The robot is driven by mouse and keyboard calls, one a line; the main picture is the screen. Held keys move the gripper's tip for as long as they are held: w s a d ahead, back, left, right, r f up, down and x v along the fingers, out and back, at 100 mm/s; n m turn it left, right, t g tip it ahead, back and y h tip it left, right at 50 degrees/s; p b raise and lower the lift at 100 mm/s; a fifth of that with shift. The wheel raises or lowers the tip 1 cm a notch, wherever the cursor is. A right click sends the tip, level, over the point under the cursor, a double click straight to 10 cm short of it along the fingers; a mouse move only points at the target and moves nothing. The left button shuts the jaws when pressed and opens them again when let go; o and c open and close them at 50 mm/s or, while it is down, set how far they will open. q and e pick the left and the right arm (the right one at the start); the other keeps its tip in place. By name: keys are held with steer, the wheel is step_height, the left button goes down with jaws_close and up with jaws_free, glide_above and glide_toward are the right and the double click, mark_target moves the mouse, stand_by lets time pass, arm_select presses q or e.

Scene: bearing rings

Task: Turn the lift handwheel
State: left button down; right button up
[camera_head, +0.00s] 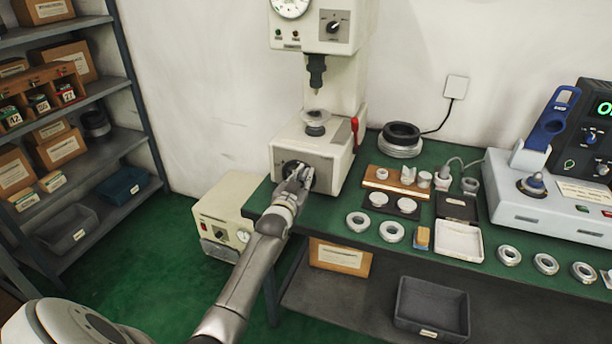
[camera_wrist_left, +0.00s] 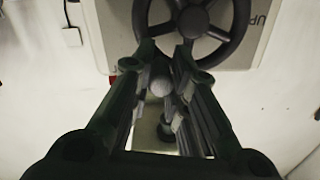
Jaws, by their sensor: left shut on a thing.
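The lift handwheel (camera_wrist_left: 233,45) is a dark spoked wheel on the front of the cream press machine's base (camera_head: 312,150). In the head view it is mostly hidden behind my left gripper (camera_head: 299,178). In the left wrist view the wheel is at the top, and the two fingers of my left gripper (camera_wrist_left: 164,50) reach its lower rim, with a round pale knob (camera_wrist_left: 161,87) between them. The gripper is shut on this knob of the handwheel. Part of the lettering "UP" shows on the plate beside the wheel. My right gripper is in neither view.
The green-topped bench (camera_head: 345,222) carries several metal rings, a wooden block (camera_head: 396,183), a white tray (camera_head: 459,241) and a tester (camera_head: 545,205) at right. A small cream box (camera_head: 222,222) stands left of the bench. Shelves (camera_head: 125,80) stand at far left.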

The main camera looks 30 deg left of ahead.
arm_select(q)
steer(key=shift+s+a+r+n+h+p, duration=0.1)
steer(key=shift+a+r+n+p, duration=0.25)
steer(key=shift+n, duration=0.7)
steer(key=shift+s+a+r+n+h+p, duration=0.15)
steer(key=shift+a+n, duration=0.45)
steer(key=shift+n, duration=0.5)
steer(key=shift+s+a+r+n+h+p, duration=0.15)
steer(key=shift+a+n, duration=0.3)
steer(key=shift+n, duration=0.6)
steer(key=shift+f, duration=0.1)
steer(key=c, duration=1.3)
jaws_free()
steer(key=shift+a, duration=0.1)
steer(key=shift+c, duration=0.2)
